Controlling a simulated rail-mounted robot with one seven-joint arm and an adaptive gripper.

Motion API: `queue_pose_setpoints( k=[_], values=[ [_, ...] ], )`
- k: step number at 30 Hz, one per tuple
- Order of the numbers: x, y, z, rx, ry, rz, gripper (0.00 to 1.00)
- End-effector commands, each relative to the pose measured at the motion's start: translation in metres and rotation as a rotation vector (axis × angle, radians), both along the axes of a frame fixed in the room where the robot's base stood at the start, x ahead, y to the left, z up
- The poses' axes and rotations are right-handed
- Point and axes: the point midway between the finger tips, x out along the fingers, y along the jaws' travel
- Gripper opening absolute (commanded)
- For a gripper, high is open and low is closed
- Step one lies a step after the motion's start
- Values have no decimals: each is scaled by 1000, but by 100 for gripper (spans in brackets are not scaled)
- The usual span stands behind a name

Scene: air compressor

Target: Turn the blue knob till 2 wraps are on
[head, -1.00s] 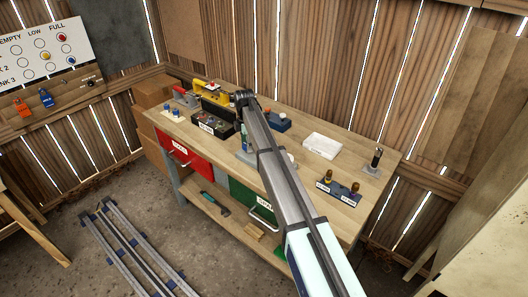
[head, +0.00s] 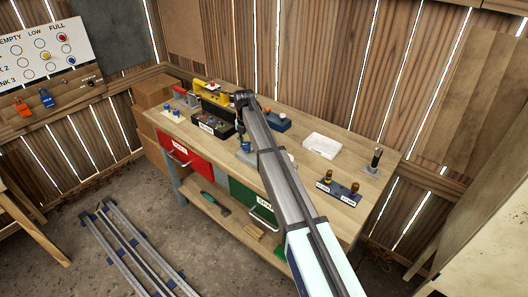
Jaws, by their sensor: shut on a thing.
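My arm reaches over the wooden workbench from the lower right, bends at the wrist and points down. My gripper (head: 243,143) is at the bench's middle, just right of the black tray, small in view and partly behind my arm. It is shut on a small bluish thing that looks like the blue knob (head: 246,147). The knob's base and any wraps on it are too small and too hidden to make out.
A black tray (head: 207,125) of small parts stands left of my gripper, with a yellow tool (head: 212,91) behind it.

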Motion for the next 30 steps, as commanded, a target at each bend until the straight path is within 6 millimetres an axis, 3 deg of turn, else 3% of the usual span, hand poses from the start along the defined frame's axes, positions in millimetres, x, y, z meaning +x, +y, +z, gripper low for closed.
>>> queue_pose_setpoints(
  k=[3,4,5,17,30],
  values=[
    [-1,0,-1,-1,1,148,3],
    [-1,0,-1,-1,1,140,55],
    [-1,0,-1,-1,1,137,64],
    [0,0,3,-1,0,133,64],
    [0,0,48,0,0,132,64]
  ],
)
